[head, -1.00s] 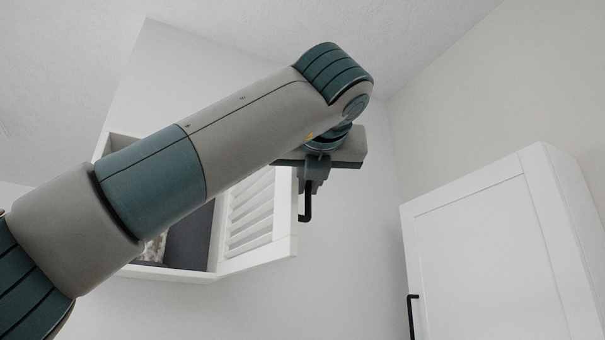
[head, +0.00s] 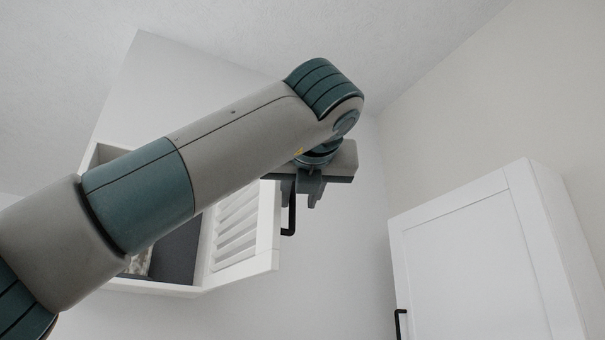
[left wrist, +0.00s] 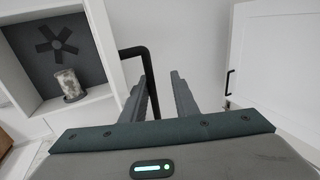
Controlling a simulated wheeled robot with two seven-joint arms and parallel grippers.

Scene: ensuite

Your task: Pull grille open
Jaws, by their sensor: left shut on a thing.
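The grille (head: 238,235) is a white louvred door on a wall cabinet (head: 150,284). It stands swung open, leaving the dark inside partly in view behind my left arm. A black bar handle (head: 291,217) sits at its free edge and also shows in the left wrist view (left wrist: 146,62). My left gripper (head: 305,195) is at this handle, shut on it. In the left wrist view my gripper fingers (left wrist: 164,98) show with a gap between them, the handle beside the left finger. My right gripper is not in view.
A white panelled cabinet (head: 470,265) with a black handle (head: 399,323) stands at the right. Inside the open cabinet are a dark fan-like shape (left wrist: 57,45) and a mottled cylinder (left wrist: 69,85). Bare wall lies between the two cabinets.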

